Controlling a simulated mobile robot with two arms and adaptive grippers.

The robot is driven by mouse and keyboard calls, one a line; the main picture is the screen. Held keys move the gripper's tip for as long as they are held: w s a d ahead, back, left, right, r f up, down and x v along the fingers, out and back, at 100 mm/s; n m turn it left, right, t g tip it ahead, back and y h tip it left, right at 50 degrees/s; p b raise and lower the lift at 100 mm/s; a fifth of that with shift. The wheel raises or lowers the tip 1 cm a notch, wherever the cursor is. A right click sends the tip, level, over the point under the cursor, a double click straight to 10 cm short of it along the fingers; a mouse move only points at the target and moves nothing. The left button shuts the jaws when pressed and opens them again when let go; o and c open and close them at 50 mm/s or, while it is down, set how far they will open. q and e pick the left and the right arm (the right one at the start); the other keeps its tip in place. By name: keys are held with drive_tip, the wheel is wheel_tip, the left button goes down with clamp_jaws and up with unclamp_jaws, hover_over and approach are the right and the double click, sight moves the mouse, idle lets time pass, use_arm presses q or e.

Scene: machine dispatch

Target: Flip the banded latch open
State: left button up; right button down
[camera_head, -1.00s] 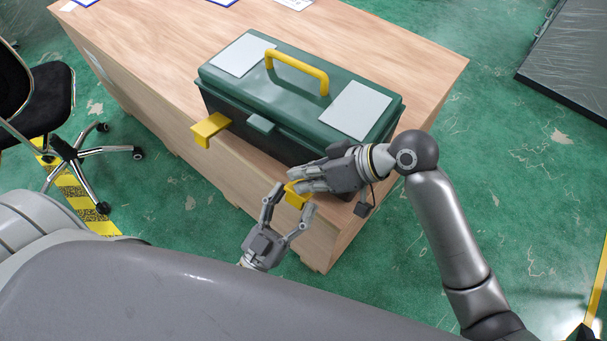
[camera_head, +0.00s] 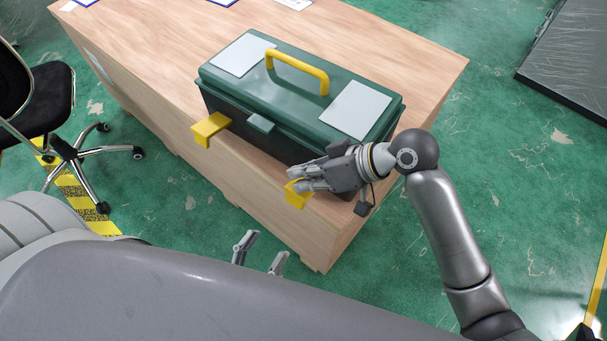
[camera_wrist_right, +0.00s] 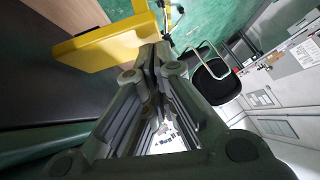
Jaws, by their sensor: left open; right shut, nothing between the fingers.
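A dark green toolbox (camera_head: 290,110) with a yellow handle (camera_head: 298,70) stands on a wooden crate. On its front, a yellow latch (camera_head: 210,128) sticks out at the left and another yellow latch (camera_head: 297,197) shows at the right, partly hidden by my right gripper. I cannot make out a band on either. My right gripper (camera_head: 296,179) is shut and empty, its fingers at the right latch; contact is unclear. In the right wrist view a yellow latch (camera_wrist_right: 95,48) lies beside the shut fingers. My left gripper (camera_head: 262,252) is open and empty, low in front of the crate.
The wooden crate (camera_head: 420,62) has free top surface to the right of and behind the toolbox. A black office chair (camera_head: 45,100) stands at the left on the green floor.

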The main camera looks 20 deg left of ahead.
use_arm(q)
wheel_tip(320, 180, down, 28)
drive_tip(key=s+a+g+y, duration=0.2)
drive_tip(key=a+g+y, duration=0.15)
drive_tip(key=g, duration=0.75)
use_arm(e)
drive_tip(key=shift+s+f+p, duration=0.2)
drive_tip(key=shift+s+p, duration=0.1)
drive_tip(key=shift+p, duration=0.45)
use_arm(q)
drive_tip(key=s+a+f+g+y, duration=0.2)
drive_tip(key=s+a+f+g, duration=0.2)
drive_tip(key=s+f+g, duration=0.5)
drive_tip(key=s+f, duration=0.2)
drive_tip(key=s, duration=0.3)
drive_tip(key=shift+s+n+y, duration=0.35)
drive_tip(key=shift+n, duration=0.05)
use_arm(e)
drive_tip(key=shift+f+t, duration=0.1)
drive_tip(key=shift+t, duration=0.2)
